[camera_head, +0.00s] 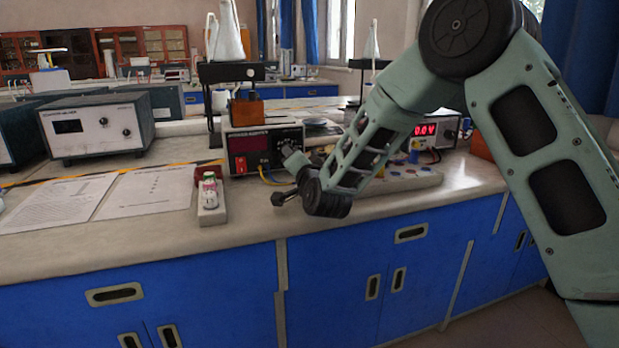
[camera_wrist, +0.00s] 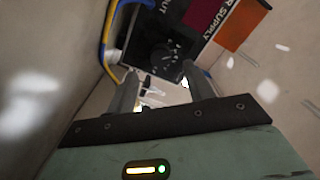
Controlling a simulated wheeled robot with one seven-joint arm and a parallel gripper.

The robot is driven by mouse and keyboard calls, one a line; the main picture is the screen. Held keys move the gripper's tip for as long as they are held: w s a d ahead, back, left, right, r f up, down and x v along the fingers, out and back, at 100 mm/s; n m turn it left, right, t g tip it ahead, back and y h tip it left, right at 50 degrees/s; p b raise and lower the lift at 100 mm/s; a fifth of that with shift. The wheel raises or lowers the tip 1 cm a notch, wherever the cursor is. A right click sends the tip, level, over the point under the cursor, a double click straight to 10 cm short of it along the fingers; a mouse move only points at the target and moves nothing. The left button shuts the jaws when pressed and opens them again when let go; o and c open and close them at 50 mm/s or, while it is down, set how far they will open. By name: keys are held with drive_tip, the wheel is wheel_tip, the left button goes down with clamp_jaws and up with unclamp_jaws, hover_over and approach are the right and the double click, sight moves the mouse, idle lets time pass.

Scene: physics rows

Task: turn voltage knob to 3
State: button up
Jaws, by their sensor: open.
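The power supply (camera_head: 262,140) is a dark box with a red display and a red switch, standing on the bench in the head view. In the wrist view its dark front panel (camera_wrist: 140,40) shows a round black knob (camera_wrist: 163,58) with pale dial marks around it. My gripper (camera_wrist: 160,76) is open, with its two fingers pointing at the panel and the knob between and just beyond the tips. Contact with the knob cannot be told. In the head view my wrist and gripper (camera_head: 291,156) cover the panel's right part. The knob's setting is not readable.
Yellow and blue cables (camera_wrist: 107,45) run close beside the left finger. A second supply (camera_head: 424,130) reading 0.0 stands behind my forearm. The blue cabinet front (camera_head: 330,290) lies below.

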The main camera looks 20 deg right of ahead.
drive_tip(key=s, duration=1.2)
drive_tip(key=shift+s, duration=0.3)
